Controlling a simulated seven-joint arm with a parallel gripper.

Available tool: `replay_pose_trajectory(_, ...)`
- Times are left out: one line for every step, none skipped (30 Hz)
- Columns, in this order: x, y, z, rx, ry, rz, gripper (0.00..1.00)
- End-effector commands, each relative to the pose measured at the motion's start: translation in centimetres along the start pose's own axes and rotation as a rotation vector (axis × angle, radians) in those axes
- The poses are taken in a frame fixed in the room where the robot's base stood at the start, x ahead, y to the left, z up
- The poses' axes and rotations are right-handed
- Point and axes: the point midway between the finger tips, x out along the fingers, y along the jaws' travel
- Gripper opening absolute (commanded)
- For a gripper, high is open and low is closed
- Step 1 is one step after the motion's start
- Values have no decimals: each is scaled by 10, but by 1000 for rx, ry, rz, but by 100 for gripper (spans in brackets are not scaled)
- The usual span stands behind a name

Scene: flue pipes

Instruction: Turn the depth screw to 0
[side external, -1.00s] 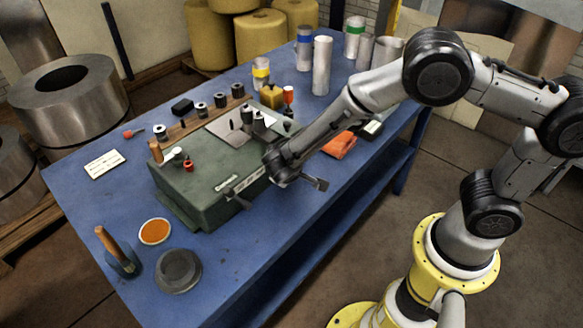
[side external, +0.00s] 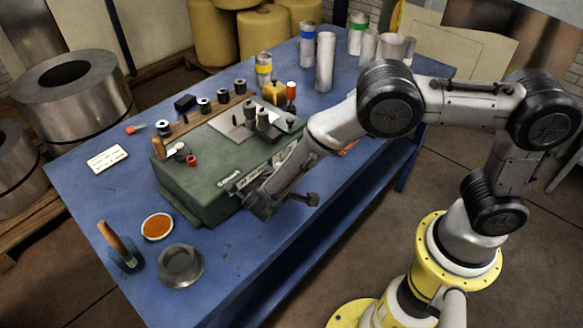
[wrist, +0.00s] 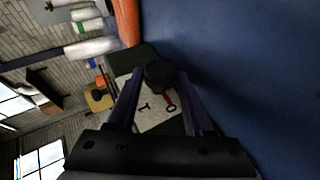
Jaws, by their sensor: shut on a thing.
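The green machine (side external: 205,192) sits on the blue bench, with its labelled front toward my arm. In the wrist view, the dark round knob of the depth screw (wrist: 160,73) is between the tips of my gripper (wrist: 161,88), which is shut on it. Behind the knob is a pale scale plate (wrist: 155,115) with a dark mark like a 1 and a red, ring-ended mark like a 0 or pointer. I cannot tell the exact setting. In the side view, my wrist is low at the machine's front; the knob and jaw contact are hidden there.
On the blue bench (side external: 95,195) are an orange dish (side external: 157,227), a grey round dish (side external: 180,266), and a wooden-handled tool (side external: 118,245) near the front left. Metal cylinders (side external: 325,62) stand at the back. The front bench edge beside my wrist is clear.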

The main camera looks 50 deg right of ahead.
Motion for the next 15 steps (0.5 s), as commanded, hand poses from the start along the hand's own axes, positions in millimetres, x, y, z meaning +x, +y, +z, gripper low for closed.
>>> replay_pose_trajectory(0, 0, 0, -2, 0, 0, 0)
replay_pose_trajectory(0, 0, 1, -2, 0, 0, 0)
replay_pose_trajectory(0, 0, 1, -3, 0, 0, 0)
replay_pose_trajectory(0, 0, 1, -3, 0, 0, 0)
replay_pose_trajectory(0, 0, 1, -3, -1, 0, 0)
replay_pose_trajectory(0, 0, 1, -3, -1, 0, 56)
replay_pose_trajectory(0, 0, 1, -3, -1, 0, 61)
replay_pose_trajectory(0, 0, 1, -3, 0, 0, 66)
replay_pose_trajectory(0, 0, 1, -3, 0, 0, 74)
replay_pose_trajectory(0, 0, 1, -2, 0, 0, 79)
replay_pose_trajectory(0, 0, 0, -2, 0, -1, 81)
replay_pose_trajectory(0, 0, 0, -2, 0, -1, 81)
replay_pose_trajectory(0, 0, 0, -2, 0, -1, 81)
replay_pose_trajectory(0, 0, 0, -2, 0, -1, 81)
replay_pose_trajectory(0, 0, 0, -2, 0, -1, 81)
